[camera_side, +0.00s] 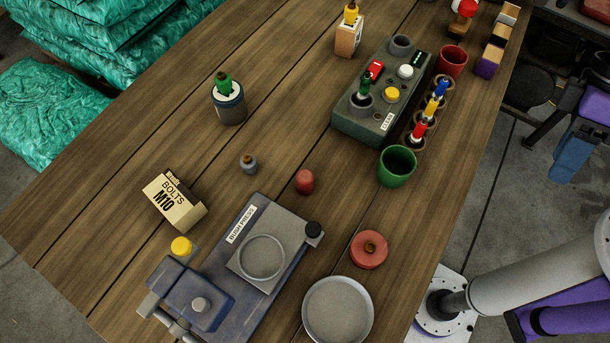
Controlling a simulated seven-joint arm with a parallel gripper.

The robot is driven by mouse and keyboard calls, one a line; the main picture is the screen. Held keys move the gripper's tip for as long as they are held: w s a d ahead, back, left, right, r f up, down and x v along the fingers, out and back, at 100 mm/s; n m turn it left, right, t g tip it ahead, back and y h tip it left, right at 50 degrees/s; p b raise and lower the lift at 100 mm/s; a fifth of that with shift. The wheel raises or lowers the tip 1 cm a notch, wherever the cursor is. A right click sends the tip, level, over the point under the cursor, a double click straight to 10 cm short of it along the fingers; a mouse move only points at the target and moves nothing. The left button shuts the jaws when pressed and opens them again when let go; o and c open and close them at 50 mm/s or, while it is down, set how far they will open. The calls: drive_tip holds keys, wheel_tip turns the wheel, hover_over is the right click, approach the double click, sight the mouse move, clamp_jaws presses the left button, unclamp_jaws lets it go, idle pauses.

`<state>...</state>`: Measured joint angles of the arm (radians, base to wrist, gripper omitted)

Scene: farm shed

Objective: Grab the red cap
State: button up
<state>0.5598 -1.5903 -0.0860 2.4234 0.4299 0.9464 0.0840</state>
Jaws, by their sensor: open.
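A small rounded red piece (304,181) that looks like a cap stands on the wooden table (120,170), near the middle of the view. A wider, flat red round piece with a brown knob (369,249) lies nearer the right edge; I cannot tell for sure which of the two is the red cap. Nothing touches either one. My gripper is not in view; only parts of my arm show at the lower right.
A green-grey control box (350,123) and red cup (452,61) stand farther back. The table's left part is clear.

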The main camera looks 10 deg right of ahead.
drive_tip(key=w+a+m+g+y, duration=0.2)
drive_tip(key=a+m+g+y, duration=0.25)
drive_tip(key=a+m, duration=0.95)
drive_tip(key=m+t+y, duration=0.4)
drive_tip(key=m+y, duration=0.3)
hover_over(298, 183)
drive_tip(key=d, duration=0.2)
drive_tip(key=shift+g, duration=0.25)
drive_tip(key=f, duration=0.4)
drive_tip(key=shift+w+d+f, duration=0.1)
drive_tip(key=shift+w+d, duration=0.05)
drive_tip(key=shift+w, duration=0.2)
drive_tip(key=shift+w+f+m, duration=0.1)
drive_tip(key=shift+f+m, duration=0.15)
drive_tip(key=shift+m, duration=0.05)
drive_tip(key=shift+f, duration=1.95)
drive_tip(key=f, duration=0.1)
drive_tip(key=a+f, duration=0.1)
drive_tip(key=f, duration=0.1)
drive_tip(key=shift+s+a+f, duration=0.1)
drive_tip(key=shift+s+a, duration=0.2)
drive_tip(key=shift+s+a+f, duration=0.2)
drive_tip(key=shift+a+f, duration=0.05)
drive_tip(key=shift+a, duration=0.3)
drive_tip(key=shift+c, duration=0.2)
